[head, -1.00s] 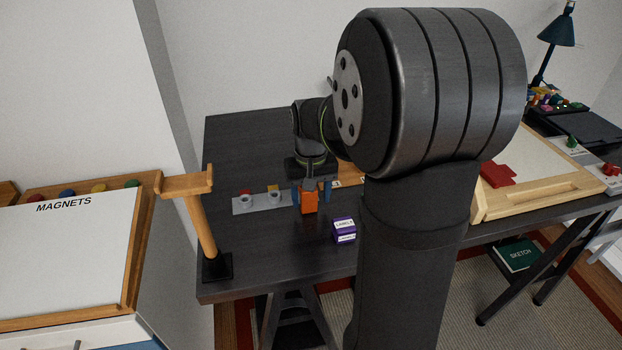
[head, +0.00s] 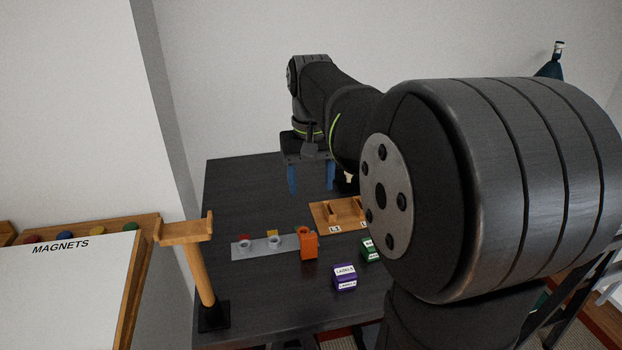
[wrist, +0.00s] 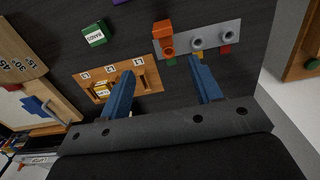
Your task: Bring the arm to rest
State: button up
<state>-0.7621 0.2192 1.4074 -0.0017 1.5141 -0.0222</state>
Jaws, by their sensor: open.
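My gripper (head: 311,178) hangs above the dark desk (head: 235,185) in the head view, with its two blue fingers apart and nothing between them. In the wrist view my gripper (wrist: 160,85) also shows open and empty. An orange block (head: 309,246) stands on the desk below it, at the right end of a grey strip (head: 258,246) with round sockets. The wrist view shows the orange block (wrist: 162,32) at one end of the grey strip (wrist: 215,38), beyond the fingertips and apart from them.
A purple labels box (head: 344,277) and a green box (head: 369,250) stand near the orange block. A wooden slotted tray (head: 330,217) lies behind them. A wooden post with a crosspiece (head: 199,260) rises at the desk's left front, near a MAGNETS board (head: 65,290).

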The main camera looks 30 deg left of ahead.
dwell(0.6)
notch_tip(320, 180, down, 17)
jog(key=shift+f, duration=0.15)
jog(key=shift+s+a, duration=0.15)
jog(key=shift+a, duration=0.05)
dwell(0.3)
jog(key=o, duration=0.9)
notch_tip(320, 180, up, 19)
jog(key=w+a, duration=0.2)
send_over(309, 235)
jog(key=w+a, duration=0.2)
notch_tip(309, 235, down, 10)
jog(key=shift+s+a+r, duration=0.1)
